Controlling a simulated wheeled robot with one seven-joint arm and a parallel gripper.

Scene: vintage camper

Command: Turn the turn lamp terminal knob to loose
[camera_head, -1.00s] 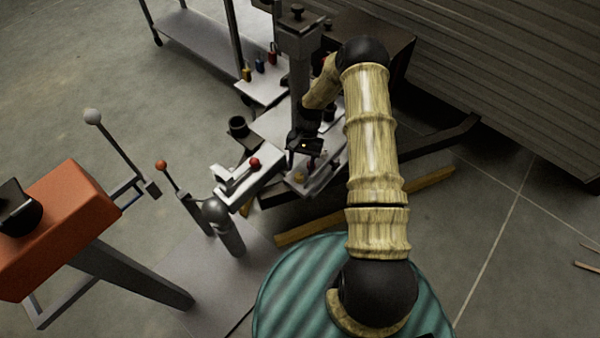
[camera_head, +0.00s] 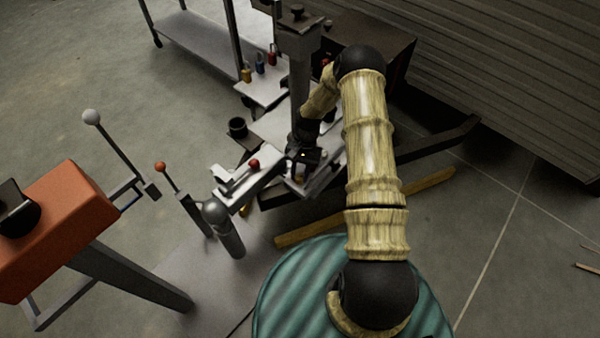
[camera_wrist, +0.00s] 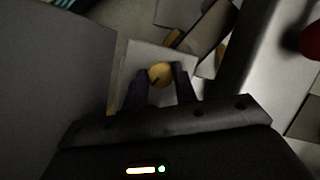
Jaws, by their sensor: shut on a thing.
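The lamp terminal knob (camera_wrist: 160,74) is a small round brass-yellow knob with a short dark line on its face. It stands on a pale plate (camera_wrist: 133,64) in the wrist view. My gripper (camera_wrist: 160,82) has one dark finger on each side of the knob and is shut on it. I cannot read any marking for tight or loose.
A red ball-topped lever (camera_head: 253,164) on a white bracket is close to the left of my gripper. A grey column (camera_head: 300,75) rises behind it. A black cup (camera_head: 238,127) and several small coloured bottles (camera_head: 259,66) stand farther back. A red-orange box (camera_head: 55,230) is at far left.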

